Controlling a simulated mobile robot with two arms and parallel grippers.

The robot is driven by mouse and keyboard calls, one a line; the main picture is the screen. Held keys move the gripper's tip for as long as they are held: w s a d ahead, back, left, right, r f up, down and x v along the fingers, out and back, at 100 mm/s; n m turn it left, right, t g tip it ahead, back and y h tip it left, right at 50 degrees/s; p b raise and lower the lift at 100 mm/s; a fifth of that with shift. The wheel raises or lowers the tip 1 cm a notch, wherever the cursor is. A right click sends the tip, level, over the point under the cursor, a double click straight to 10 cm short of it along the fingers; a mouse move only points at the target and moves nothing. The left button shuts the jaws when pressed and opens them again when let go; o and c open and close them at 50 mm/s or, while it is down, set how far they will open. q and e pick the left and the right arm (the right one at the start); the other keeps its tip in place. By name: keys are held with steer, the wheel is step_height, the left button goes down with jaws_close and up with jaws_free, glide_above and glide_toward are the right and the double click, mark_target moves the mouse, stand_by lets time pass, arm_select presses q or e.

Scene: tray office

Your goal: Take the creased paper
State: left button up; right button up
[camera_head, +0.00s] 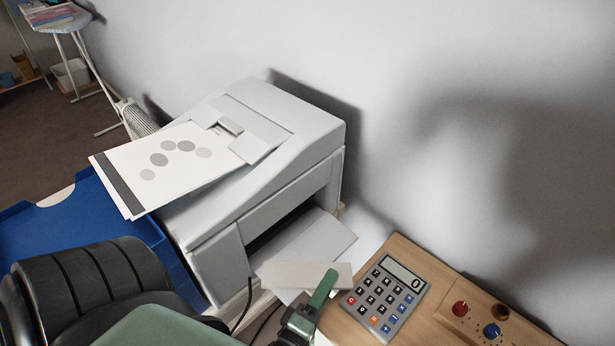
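A pale sheet of paper (318,240) sticks out of the front slot of the white printer (262,160). A flatter strip at its near end (285,273) looks like a folded part of the same sheet, though I cannot be sure. My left gripper (322,288) is at the near edge of this paper, beside the calculator. One green finger shows over the strip. The other finger is not clear, so I cannot tell whether the gripper is open or shut on the paper. My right gripper is not in view.
Printed sheets with grey dots (165,165) lie in the printer's top feeder. A blue tray (75,228) is at the left. A calculator (388,297) and a wooden panel with knobs (490,312) are at the right. Dark cables hang below the printer.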

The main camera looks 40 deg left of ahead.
arm_select(q)
jaws_close()
